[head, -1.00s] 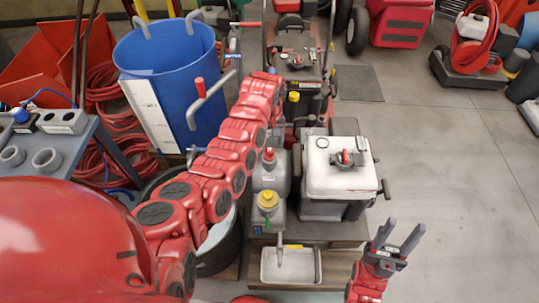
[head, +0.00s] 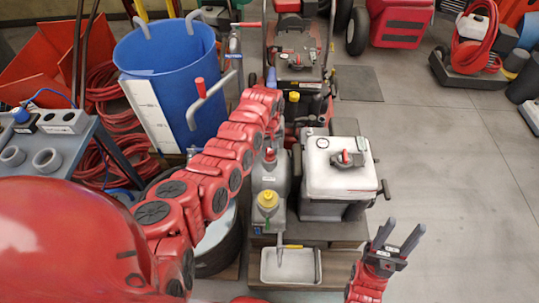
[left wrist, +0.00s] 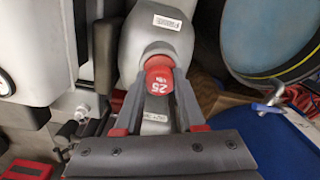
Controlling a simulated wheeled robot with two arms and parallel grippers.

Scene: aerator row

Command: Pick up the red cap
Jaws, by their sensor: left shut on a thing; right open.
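The red cap (left wrist: 159,88), marked 25, sits on the neck of a grey jug. It also shows in the head view (head: 269,155), on the rear one of two grey jugs. My left gripper (left wrist: 160,72) comes at the cap from above, with one finger on each side of it, and is shut on it. The cap looks seated on the neck; whether it is loose I cannot tell. My right gripper (head: 397,238) is open and empty at the lower right, well away from the jugs.
The front jug has a yellow cap (head: 267,199). A white-topped machine (head: 338,175) stands close to the right of the jugs. A shallow grey tray (head: 264,268) lies in front. A blue barrel (head: 165,65) stands behind left. The floor (head: 460,190) at right is clear.

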